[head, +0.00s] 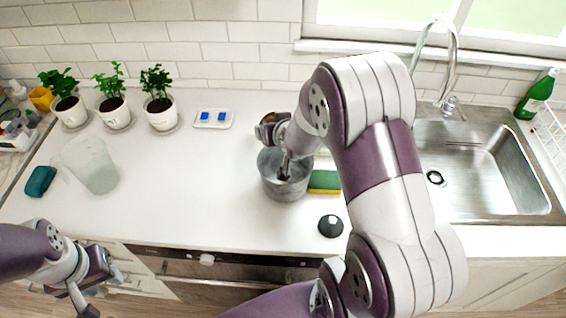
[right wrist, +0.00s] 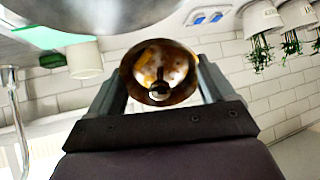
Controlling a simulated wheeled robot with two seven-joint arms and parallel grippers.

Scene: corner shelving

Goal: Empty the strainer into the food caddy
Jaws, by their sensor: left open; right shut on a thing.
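The food caddy, a grey round bucket (head: 270,184), stands on the white counter left of my right arm. Its large grey curve shows at the top of the right wrist view (right wrist: 90,12). The strainer (right wrist: 134,66), a small round metal cup with brown and orange bits inside, is between the fingers of my right gripper (right wrist: 163,84), which is shut on it. In the head view the strainer (head: 265,130) is partly hidden behind my wrist, at the caddy's far side. I cannot tell its exact tilt. My left gripper (head: 97,287) is open and empty, low in front of the counter.
A green and yellow sponge (head: 325,182) lies right of the caddy, and a black-topped round item (head: 331,226) is nearer the front. Potted plants (head: 160,111), a blue-and-white tray (head: 213,119) and a translucent jug (head: 92,166) are left. The sink (head: 490,165) is right.

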